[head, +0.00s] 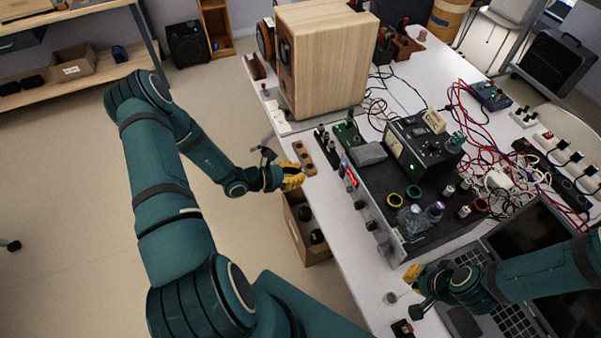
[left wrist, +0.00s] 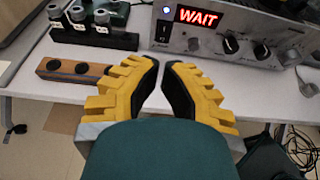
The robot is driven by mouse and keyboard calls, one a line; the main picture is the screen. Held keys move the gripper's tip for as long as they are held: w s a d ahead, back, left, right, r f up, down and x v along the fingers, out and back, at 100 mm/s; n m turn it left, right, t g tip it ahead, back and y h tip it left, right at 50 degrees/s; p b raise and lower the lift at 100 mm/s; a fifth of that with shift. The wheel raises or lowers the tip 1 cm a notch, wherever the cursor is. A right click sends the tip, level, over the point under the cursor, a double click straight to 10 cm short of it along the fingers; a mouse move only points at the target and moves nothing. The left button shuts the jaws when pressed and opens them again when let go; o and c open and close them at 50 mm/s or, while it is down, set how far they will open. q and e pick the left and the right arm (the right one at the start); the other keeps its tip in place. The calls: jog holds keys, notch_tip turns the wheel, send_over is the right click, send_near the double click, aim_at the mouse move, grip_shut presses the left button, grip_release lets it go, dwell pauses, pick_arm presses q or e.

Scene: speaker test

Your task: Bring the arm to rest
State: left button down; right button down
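My left gripper (head: 293,178), with yellow ridged fingers, hangs at the left edge of the white table (head: 289,151) beside a small wooden block with dark knobs (head: 304,158). In the left wrist view its fingers (left wrist: 163,68) lean together at the tips, with a narrow gap between them and nothing held. The wooden block (left wrist: 72,70) lies left of the fingers, apart from them. My right gripper (head: 415,288) is low over the table's near part beside the laptop (head: 490,300); its finger gap is unclear.
A large wooden speaker box (head: 328,60) stands at the back. A grey unit with knobs shows a red WAIT display (left wrist: 203,17) beyond the left fingers. Cables clutter the right side. An open cardboard box (head: 306,238) sits below the table edge. The floor at left is largely clear.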

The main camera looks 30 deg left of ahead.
dwell(0.3)
